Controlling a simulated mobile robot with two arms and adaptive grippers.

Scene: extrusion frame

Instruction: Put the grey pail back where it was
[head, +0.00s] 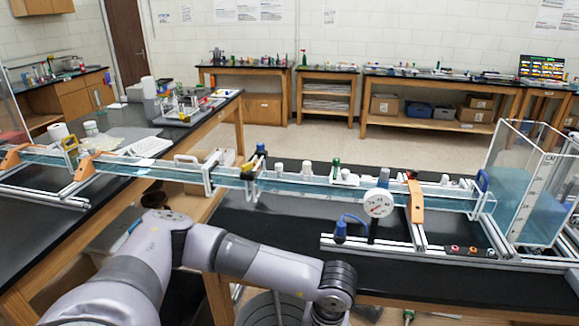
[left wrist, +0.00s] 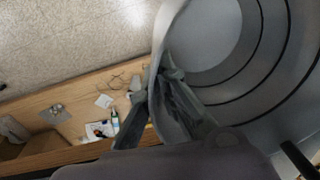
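The grey pail (left wrist: 205,45) fills the upper right of the left wrist view, its open inside showing dark rings. In the head view part of a round grey shape, which looks like the pail (head: 256,309), shows at the bottom edge beneath my left arm. My left gripper (left wrist: 160,80) is at the pail's rim in the left wrist view, its fingers closed together on the pail wall. In the head view its fingers are hidden below the frame edge. My right gripper is in neither view. The pail's base and its support are hidden.
A long clear water channel (head: 320,188) on metal rails crosses the benches, with a dial gauge (head: 378,203) and a clear tank (head: 527,190) at right. A wooden shelf (left wrist: 85,90) with small items lies beside the pail. Speckled floor (left wrist: 65,40) shows beyond it.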

